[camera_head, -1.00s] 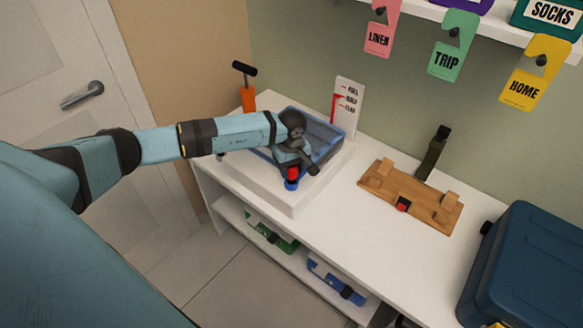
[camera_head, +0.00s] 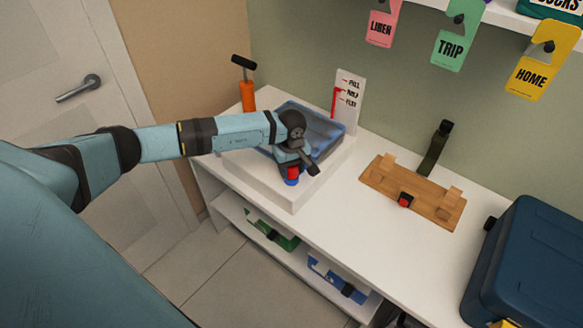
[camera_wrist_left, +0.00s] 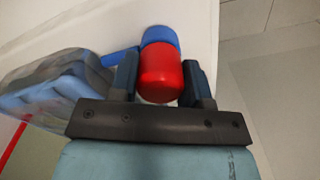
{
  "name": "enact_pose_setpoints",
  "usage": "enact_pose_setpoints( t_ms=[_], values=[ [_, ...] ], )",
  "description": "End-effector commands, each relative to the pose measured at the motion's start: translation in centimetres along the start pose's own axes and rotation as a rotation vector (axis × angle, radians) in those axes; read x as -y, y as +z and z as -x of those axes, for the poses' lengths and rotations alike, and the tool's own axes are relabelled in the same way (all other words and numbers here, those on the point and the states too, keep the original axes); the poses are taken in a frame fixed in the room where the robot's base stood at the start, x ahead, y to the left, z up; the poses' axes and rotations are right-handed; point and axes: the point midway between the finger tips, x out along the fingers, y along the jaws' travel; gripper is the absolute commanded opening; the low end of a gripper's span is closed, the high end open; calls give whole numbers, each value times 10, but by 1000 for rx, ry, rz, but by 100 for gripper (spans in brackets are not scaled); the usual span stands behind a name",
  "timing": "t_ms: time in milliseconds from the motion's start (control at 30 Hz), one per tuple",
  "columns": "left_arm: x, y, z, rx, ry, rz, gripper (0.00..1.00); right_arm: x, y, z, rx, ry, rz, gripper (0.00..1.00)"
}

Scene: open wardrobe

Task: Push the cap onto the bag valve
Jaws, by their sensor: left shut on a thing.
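The cap (camera_head: 293,171) is red and sits low at the front of the blue translucent bag (camera_head: 322,124). The blue valve (camera_head: 292,182) shows just below the cap. In the left wrist view the cap (camera_wrist_left: 160,76) lies between the two dark fingers of my left gripper (camera_wrist_left: 160,82), and the valve (camera_wrist_left: 160,36) is at its far end, in line and touching. My left gripper (camera_head: 293,167) is shut on the cap. In the head view the gripper covers part of the cap and bag. My right gripper is not in view.
The bag lies on a raised white block (camera_head: 297,198) on the white counter (camera_head: 352,218). An orange pump (camera_head: 247,97) and a white gauge card (camera_head: 349,92) stand behind. A wooden board (camera_head: 425,205) and a dark blue case (camera_head: 530,260) are to the right.

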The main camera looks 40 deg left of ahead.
Motion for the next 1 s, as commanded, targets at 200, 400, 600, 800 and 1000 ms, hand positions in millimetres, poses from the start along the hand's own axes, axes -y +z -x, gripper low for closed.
enact_pose_setpoints(
  t_ms=[200, 400, 600, 800, 1000],
  values=[
    [0, 0, -3, 0, 0, 0, 64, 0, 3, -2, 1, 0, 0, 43],
    [0, 0, -3, 0, -1, 0, 73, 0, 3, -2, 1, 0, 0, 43],
    [0, 0, -3, 0, -1, 0, 73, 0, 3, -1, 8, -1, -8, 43],
    [0, -1, 24, -3, 3, -2, 73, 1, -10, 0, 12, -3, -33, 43],
    [0, -1, 72, -3, 3, -2, 73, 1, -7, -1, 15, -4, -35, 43]
  ],
)
